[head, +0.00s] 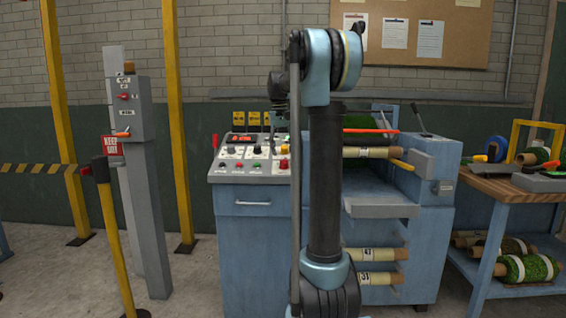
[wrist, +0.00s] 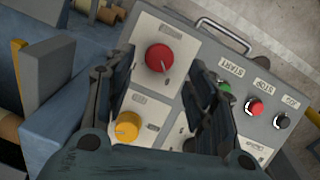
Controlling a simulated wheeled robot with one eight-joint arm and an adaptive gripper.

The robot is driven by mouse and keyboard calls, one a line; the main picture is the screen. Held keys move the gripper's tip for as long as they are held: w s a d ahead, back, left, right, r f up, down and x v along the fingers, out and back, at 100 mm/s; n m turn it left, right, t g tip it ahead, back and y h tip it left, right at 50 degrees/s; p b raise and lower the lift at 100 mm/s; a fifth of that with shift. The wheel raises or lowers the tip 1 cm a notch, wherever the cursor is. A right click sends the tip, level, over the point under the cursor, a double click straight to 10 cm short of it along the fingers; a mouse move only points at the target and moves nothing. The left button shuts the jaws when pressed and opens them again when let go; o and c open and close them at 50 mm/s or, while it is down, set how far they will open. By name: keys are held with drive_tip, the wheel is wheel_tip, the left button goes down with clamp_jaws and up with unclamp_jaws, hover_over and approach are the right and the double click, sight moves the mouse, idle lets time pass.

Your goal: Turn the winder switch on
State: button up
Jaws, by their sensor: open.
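The control panel (head: 250,179) sits on the left top of the blue machine in the head view. The wrist view looks down on this grey panel (wrist: 262,68). A red round knob (wrist: 159,58) and a yellow knob (wrist: 127,126) stand on pale plates there. A green button (wrist: 223,87), a red button (wrist: 256,107) and a black button (wrist: 281,121) line the right, with START and STOP labels. I cannot read which control is the winder switch. My gripper (wrist: 152,80) is open over the panel, the red knob showing between its dark fingers; contact is unclear. My arm hides part of the machine.
A grey post (head: 143,200) with a control box (head: 123,112) stands left, near yellow posts (head: 176,120). A bench (head: 512,190) with turf rolls (head: 530,268) stands right. Rolls also lie in the machine (head: 375,279).

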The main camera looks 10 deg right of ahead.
sight(284, 160)
drive_tip(key=shift+d+f, duration=0.2)
drive_tip(key=shift+f, duration=2.3)
drive_tip(key=shift+c, duration=0.2)
drive_tip(key=c, duration=1)
